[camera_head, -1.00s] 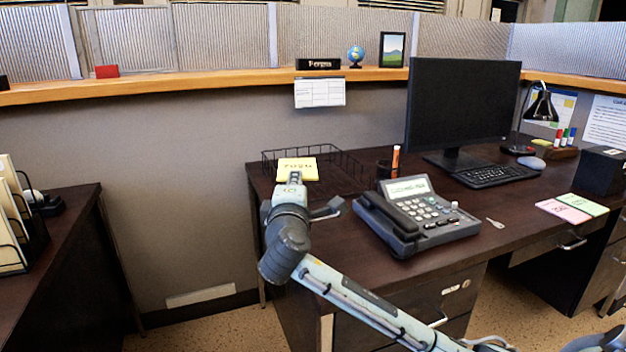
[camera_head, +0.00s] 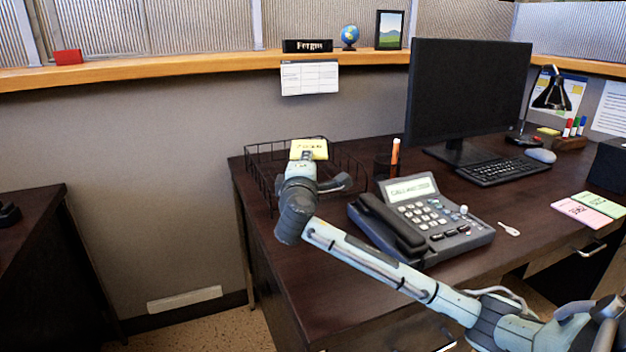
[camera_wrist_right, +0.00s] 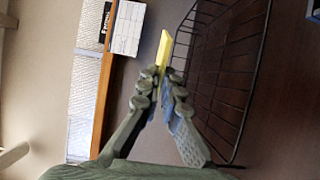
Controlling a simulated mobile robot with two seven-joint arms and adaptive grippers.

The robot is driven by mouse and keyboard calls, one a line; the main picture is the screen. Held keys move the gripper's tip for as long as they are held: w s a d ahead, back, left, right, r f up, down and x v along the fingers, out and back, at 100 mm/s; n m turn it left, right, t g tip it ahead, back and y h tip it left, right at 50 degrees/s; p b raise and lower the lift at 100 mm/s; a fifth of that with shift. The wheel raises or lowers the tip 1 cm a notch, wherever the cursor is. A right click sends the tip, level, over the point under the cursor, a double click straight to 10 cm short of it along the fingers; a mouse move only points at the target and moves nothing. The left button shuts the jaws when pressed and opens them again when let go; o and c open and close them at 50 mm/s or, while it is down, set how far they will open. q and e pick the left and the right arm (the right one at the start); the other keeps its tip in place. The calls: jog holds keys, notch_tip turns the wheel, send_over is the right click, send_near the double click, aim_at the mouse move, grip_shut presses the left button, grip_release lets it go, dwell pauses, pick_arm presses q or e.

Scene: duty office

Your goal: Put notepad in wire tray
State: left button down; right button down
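The yellow notepad (camera_head: 309,149) is at the far end of my right arm, over the black wire tray (camera_head: 262,183) on the desk's back left. In the right wrist view the notepad (camera_wrist_right: 165,50) is edge-on between the fingertips of my right gripper (camera_wrist_right: 163,88), which is shut on it. The wire tray (camera_wrist_right: 248,92) shows to the right of the notepad there. The notepad appears to be held up by the tray's left part; its exact height above the tray floor is unclear. In the head view my arm hides most of the fingers. My left gripper is not in view.
A desk phone (camera_head: 420,218) stands right of the tray, with a pen cup (camera_head: 384,170) between them. A monitor (camera_head: 468,100) and keyboard (camera_head: 503,168) are further right. The grey partition (camera_head: 150,170) rises behind the tray.

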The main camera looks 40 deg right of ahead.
jog(key=w+d+f, duration=0.2)
jog(key=d, duration=0.1)
jog(key=w+d+f, duration=0.1)
jog(key=shift+d+f, duration=0.1)
jog(key=shift+d, duration=0.15)
notch_tip(320, 180, down, 4)
jog(key=shift+w+r, duration=0.1)
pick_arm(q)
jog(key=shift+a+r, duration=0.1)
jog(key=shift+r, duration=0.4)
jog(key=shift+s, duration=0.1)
pick_arm(e)
jog(key=shift+f, duration=0.3)
jog(key=shift+f+b, duration=0.25)
jog(key=shift+b, duration=0.2)
jog(key=shift+f, duration=0.25)
jog(key=c, duration=2.1)
grip_release()
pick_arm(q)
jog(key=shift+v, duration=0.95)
pick_arm(e)
jog(key=shift+o, duration=0.5)
